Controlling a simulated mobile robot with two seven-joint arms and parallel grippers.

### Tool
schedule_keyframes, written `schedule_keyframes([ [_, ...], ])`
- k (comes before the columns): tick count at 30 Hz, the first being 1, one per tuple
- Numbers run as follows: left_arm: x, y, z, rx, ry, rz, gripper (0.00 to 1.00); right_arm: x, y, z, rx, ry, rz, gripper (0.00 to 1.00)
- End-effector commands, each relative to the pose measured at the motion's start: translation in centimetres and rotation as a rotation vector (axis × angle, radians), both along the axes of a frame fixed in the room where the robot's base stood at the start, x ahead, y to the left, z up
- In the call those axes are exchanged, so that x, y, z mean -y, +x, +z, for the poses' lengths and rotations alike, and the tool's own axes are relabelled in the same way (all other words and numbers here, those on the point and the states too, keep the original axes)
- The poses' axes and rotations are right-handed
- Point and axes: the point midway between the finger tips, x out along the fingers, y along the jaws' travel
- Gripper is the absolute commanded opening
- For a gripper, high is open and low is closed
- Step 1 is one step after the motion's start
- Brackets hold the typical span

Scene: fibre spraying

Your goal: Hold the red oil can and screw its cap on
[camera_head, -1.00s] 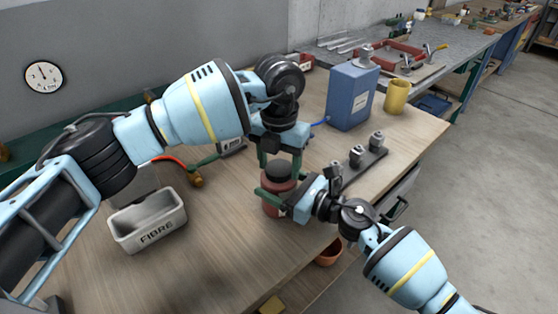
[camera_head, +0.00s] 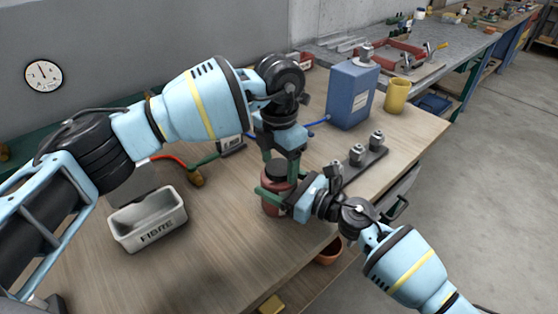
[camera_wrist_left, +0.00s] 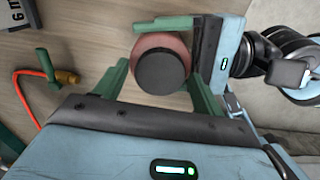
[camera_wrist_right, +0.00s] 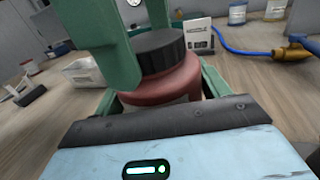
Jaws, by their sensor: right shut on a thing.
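The red oil can (camera_head: 272,208) stands on the wooden bench, with its label partly visible in the right wrist view (camera_wrist_right: 165,90). The black ribbed cap (camera_wrist_right: 160,49) sits on top of the can; whether it is fully seated cannot be told. My right gripper (camera_head: 280,195) is shut on the can's body from the side. My left gripper (camera_head: 282,160) comes down from above, with its green fingers on either side of the cap. In the left wrist view the cap (camera_wrist_left: 160,72) lies between those fingers with gaps on both sides.
A grey FIBRE bin (camera_head: 150,225) stands to the left. A blue canister (camera_head: 352,97) and a yellow mug (camera_head: 397,96) stand behind to the right. A dark rack with metal fittings (camera_head: 365,165) lies close to the right gripper. The bench's front left is clear.

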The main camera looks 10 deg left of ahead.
Motion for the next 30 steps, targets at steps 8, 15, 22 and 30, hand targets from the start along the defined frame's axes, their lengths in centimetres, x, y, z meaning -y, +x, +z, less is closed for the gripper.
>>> schedule_keyframes([
  [8, 0.0, 0.0, 0.0, -0.001, 0.001, 0.001, 0.78, 0.0, -0.1, -0.1, -0.002, -0.001, 0.001, 0.11],
  [15, 0.0, 0.0, 1.4, 0.002, 0.001, 0.002, 0.78, 0.0, -0.1, -0.1, -0.002, -0.001, 0.001, 0.11],
  [22, 0.1, 0.0, 5.9, 0.003, 0.0, 0.002, 0.78, 0.0, -0.1, -0.1, -0.002, -0.001, 0.001, 0.11],
  [30, 0.0, 0.0, 10.4, 0.001, 0.0, 0.002, 0.78, 0.0, -0.1, -0.1, -0.002, -0.001, 0.001, 0.11],
])
